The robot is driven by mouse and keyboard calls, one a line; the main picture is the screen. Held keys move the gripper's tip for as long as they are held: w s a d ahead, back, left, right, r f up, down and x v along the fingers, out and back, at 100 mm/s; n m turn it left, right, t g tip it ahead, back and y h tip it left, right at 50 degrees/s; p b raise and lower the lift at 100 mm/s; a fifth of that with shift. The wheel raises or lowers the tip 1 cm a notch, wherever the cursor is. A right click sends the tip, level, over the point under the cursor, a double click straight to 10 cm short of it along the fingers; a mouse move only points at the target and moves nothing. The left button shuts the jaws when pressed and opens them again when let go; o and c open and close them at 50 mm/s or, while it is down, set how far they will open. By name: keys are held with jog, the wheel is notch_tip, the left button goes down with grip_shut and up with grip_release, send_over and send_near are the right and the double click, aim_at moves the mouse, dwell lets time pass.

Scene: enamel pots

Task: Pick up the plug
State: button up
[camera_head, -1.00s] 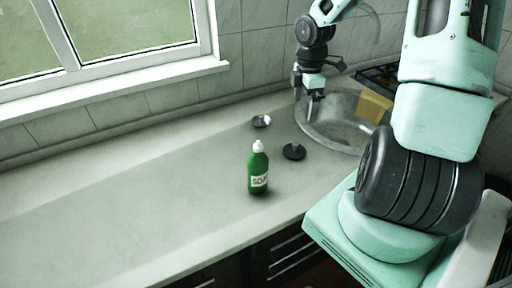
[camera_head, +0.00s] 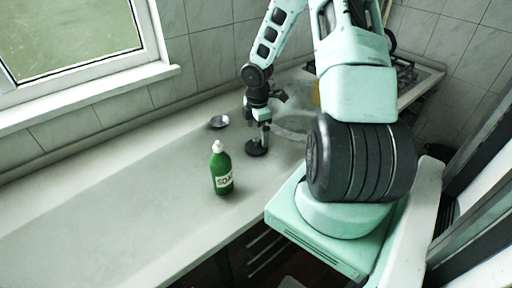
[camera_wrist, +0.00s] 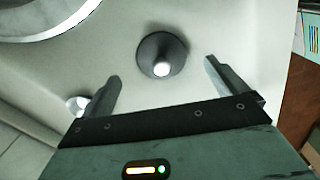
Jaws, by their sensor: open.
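The plug (camera_head: 256,150) is a dark round disc lying on the pale counter, left of the sink. In the wrist view the plug (camera_wrist: 150,50) shows a bright, light-topped knob at its middle. My gripper (camera_head: 264,134) is open and points down over the plug, hiding part of it in the head view. In the wrist view my gripper (camera_wrist: 162,78) has its fingers spread to either side of the plug, with clear gaps. The plug lies slightly beyond the line between the fingertips there. No contact shows.
A green soap bottle (camera_head: 222,172) stands upright to the plug's front left. A small metallic round item (camera_head: 219,122) lies behind left, and shows beside the left finger in the wrist view (camera_wrist: 76,102). The sink (camera_head: 291,118) is right. The counter's left is clear.

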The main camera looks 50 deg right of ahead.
aim_at(256, 139)
jog(key=f, duration=0.4)
jog(key=shift+w+a+f, duration=0.1)
jog(key=shift+a+f, duration=0.15)
jog(key=shift+f, duration=0.1)
jog(key=c, duration=1.1)
jog(key=shift+o, duration=0.2)
